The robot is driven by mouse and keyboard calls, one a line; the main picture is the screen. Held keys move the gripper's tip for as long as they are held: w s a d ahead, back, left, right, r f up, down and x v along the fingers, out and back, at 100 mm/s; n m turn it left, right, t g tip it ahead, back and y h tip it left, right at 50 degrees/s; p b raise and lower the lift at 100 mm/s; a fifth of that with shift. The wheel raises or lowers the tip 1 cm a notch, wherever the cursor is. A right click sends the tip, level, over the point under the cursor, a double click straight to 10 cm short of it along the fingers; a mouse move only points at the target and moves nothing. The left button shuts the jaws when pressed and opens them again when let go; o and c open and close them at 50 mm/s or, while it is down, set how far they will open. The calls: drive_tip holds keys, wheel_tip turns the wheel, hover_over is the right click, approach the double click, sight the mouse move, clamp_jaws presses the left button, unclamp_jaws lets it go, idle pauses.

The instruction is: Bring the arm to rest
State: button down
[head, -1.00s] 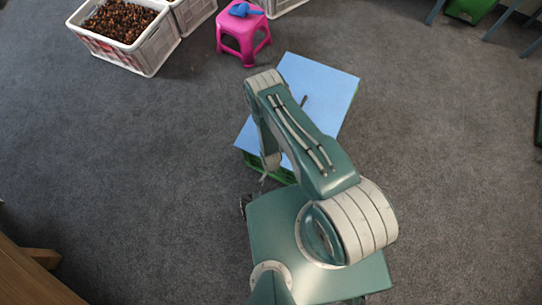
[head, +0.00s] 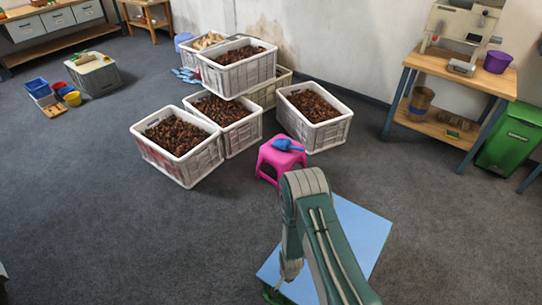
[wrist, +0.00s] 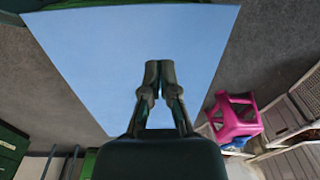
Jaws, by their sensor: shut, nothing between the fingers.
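My gripper (wrist: 158,72) is shut and empty, with its two fingertips together in the wrist view. It is over the light blue tabletop (wrist: 90,50). In the head view my arm rises from the bottom edge, bends at the elbow, and its forearm hangs down in front of the blue top (head: 362,225). The fingertips are too small to make out there.
A pink stool (head: 268,160) with a blue scoop (head: 287,145) stands just beyond the blue top. Several white crates of chestnuts, one (head: 180,165) nearest, stand behind. A wooden bench (head: 460,75) and green bin (head: 512,135) are at right.

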drive_tip(key=w+d+r+n+t, duration=0.1)
drive_tip(key=w+r, duration=0.3)
drive_tip(key=r, duration=1)
drive_tip(key=w+d+r+n+t, duration=0.1)
drive_tip(key=w+r, duration=0.3)
drive_tip(key=r, duration=1)
drive_tip(key=s+d+r+n+t, duration=0.1)
drive_tip(key=s+d+r, duration=0.1)
drive_tip(key=r, duration=0.7)
drive_tip(key=s+d+r+n, duration=0.1)
drive_tip(key=s+r, duration=0.1)
drive_tip(key=r, duration=0.7)
drive_tip(key=s+d+r+n+t, duration=0.1)
drive_tip(key=s+d+r, duration=0.1)
drive_tip(key=s+r, duration=0.5)
drive_tip(key=s+d+r+n+t, duration=0.1)
drive_tip(key=s+d+r, duration=0.1)
drive_tip(key=s+r, duration=0.5)
drive_tip(key=s, duration=0.6)
drive_tip(key=shift+r+n, duration=0.3)
drive_tip(key=shift+d, duration=0.1)
